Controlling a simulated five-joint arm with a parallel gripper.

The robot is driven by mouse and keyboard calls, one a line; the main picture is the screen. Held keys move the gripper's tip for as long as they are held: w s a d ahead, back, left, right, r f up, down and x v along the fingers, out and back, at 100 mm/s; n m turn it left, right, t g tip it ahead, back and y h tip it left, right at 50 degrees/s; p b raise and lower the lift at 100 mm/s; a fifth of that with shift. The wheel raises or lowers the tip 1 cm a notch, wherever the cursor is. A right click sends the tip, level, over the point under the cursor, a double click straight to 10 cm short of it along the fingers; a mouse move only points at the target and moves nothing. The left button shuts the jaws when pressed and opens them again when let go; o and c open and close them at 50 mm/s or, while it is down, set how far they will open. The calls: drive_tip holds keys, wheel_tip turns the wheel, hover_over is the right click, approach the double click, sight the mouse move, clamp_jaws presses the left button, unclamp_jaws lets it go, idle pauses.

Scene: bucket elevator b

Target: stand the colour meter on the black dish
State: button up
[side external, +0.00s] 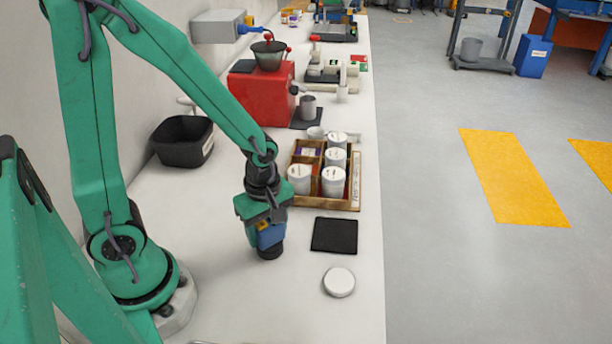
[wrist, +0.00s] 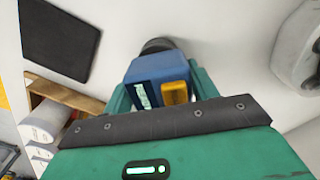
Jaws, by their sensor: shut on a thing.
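The colour meter (side external: 270,237) is a blue block with a black round foot, held upright under my gripper (side external: 265,216). The gripper is shut on it. In the wrist view the meter (wrist: 155,70) shows its blue body, a small lit display and a yellow-orange patch between the green jaws. I cannot tell whether its foot touches the bench. The black dish (side external: 334,235) is a flat, bare square to the right of the meter, apart from it; it also shows at upper left in the wrist view (wrist: 60,38).
A white round lid (side external: 339,282) lies in front of the dish. A wooden tray (side external: 338,203) with several white jars stands behind it. A black tub (side external: 181,145) and a red grinder (side external: 262,95) stand further back. The bench between meter and dish is clear.

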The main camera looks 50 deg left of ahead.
drive_tip(key=shift+f, duration=0.2)
drive_tip(key=o, duration=1.3)
drive_tip(key=shift+f, duration=0.1)
drive_tip(key=shift+c, duration=0.2)
drive_tip(key=shift+r, duration=0.2)
wheel_tip(320, 180, up, 12)
drive_tip(key=shift+r, duration=0.15)
wheel_tip(320, 180, up, 7)
drive_tip(key=m+t, duration=0.4)
drive_tip(key=m, duration=0.9)
hover_over(266, 222)
drive_tip(key=s+a, duration=0.2)
drive_tip(key=m, duration=0.1)
drive_tip(key=r+m+t, duration=0.1)
drive_tip(key=m, duration=0.1)
drive_tip(key=s+m, duration=0.1)
drive_tip(key=m, duration=0.1)
drive_tip(key=shift+s+a+r+t, duration=0.1)
drive_tip(key=shift+a+r+t, duration=0.1)
drive_tip(key=shift+a+t, duration=0.15)
